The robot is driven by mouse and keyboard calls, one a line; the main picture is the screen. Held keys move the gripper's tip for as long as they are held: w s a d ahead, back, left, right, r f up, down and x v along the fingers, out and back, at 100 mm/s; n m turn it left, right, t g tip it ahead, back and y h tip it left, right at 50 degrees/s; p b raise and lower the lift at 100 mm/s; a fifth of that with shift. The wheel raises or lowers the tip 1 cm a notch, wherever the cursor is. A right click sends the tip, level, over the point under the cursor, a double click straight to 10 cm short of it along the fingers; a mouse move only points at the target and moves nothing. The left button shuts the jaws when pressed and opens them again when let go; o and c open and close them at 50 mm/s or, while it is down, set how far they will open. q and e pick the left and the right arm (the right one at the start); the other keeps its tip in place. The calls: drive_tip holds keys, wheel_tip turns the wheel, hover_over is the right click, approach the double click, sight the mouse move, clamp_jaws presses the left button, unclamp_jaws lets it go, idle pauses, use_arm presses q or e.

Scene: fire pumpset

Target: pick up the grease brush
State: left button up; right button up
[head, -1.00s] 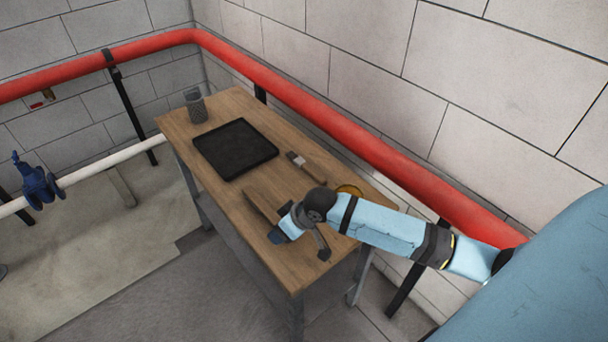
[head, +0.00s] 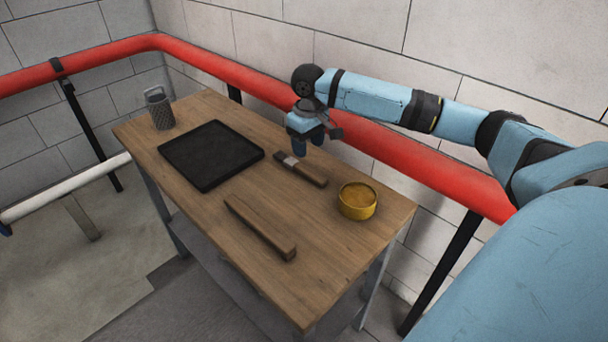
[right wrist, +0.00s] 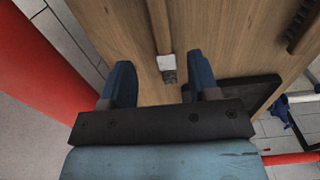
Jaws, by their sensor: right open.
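The grease brush (head: 306,172) lies flat on the wooden table, with a brown wooden handle, a pale metal ferrule and short dark bristles. My right gripper (head: 310,143) is open and empty, fingers pointing down, by the bristle end and toward the wall side in the head view. In the right wrist view the brush (right wrist: 160,30) appears in the gap between the two blue fingers (right wrist: 160,68), with its ferrule and bristles nearest the palm. The fingers appear apart from it. My left gripper is not in view.
The wooden table (head: 215,107) holds a black tray (head: 210,155), a grey mesh cup (head: 159,108), a long wooden-backed brush (head: 260,227) and a yellow tin (head: 357,201). A red pipe (head: 390,160) runs along the wall behind my right gripper.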

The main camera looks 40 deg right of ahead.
sight(308, 170)
wheel_tip(308, 170, down, 3)
drive_tip(key=shift+r, duration=0.1)
drive_tip(key=shift+f, duration=0.35)
wheel_tip(308, 170, down, 5)
drive_tip(key=shift+r+b, duration=0.2)
drive_tip(key=shift+b, duration=0.8)
drive_tip(key=shift+f, duration=0.35)
drive_tip(key=c, duration=1)
use_arm(q)
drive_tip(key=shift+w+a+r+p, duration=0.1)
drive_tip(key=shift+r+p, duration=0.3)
drive_tip(key=shift+p, duration=1.7)
use_arm(e)
wheel_tip(308, 170, up, 20)
